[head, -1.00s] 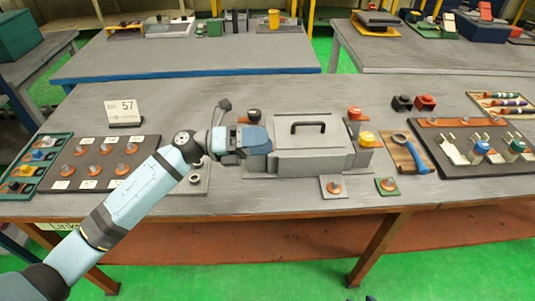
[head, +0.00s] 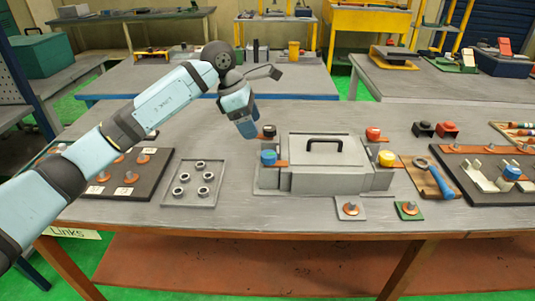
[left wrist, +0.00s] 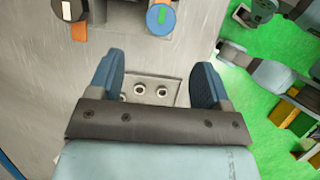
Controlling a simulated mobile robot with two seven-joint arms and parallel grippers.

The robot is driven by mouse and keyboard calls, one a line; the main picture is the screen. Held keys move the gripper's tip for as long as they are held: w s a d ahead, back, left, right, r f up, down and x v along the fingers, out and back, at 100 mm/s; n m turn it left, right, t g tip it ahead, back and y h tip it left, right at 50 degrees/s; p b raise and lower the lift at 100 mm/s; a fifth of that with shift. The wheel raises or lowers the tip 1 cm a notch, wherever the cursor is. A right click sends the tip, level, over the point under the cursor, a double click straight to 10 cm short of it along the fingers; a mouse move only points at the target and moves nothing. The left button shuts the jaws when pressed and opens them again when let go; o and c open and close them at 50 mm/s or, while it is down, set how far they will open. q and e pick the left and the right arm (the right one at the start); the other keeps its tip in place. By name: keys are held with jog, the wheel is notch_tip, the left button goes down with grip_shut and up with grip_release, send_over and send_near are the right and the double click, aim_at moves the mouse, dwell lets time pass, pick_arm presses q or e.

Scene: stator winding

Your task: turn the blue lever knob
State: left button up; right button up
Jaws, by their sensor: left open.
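The blue lever knob (head: 268,158) sits at the front left corner of the grey lidded box (head: 322,178), on an orange lever arm. In the left wrist view the blue knob (left wrist: 160,19) shows from above with a green bar on its top, beyond my fingers. My left gripper (head: 247,127) is raised above the table, up and left of the knob and apart from it. In the left wrist view my left gripper (left wrist: 156,76) is open, with nothing between its two blue fingers. My right gripper is out of view.
A black knob (head: 269,131) is behind the blue one. Red (head: 373,133) and yellow (head: 387,158) knobs are on the box's right side. A grey tray with several rings (head: 193,193) lies left of the box. A blue-handled wrench (head: 436,179) lies to the right.

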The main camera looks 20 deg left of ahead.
aim_at(267, 154)
pick_arm(q)
jog(key=x, duration=1)
jog(key=shift+r, duration=0.1)
jog(key=shift+c, duration=0.2)
jog(key=c, duration=0.9)
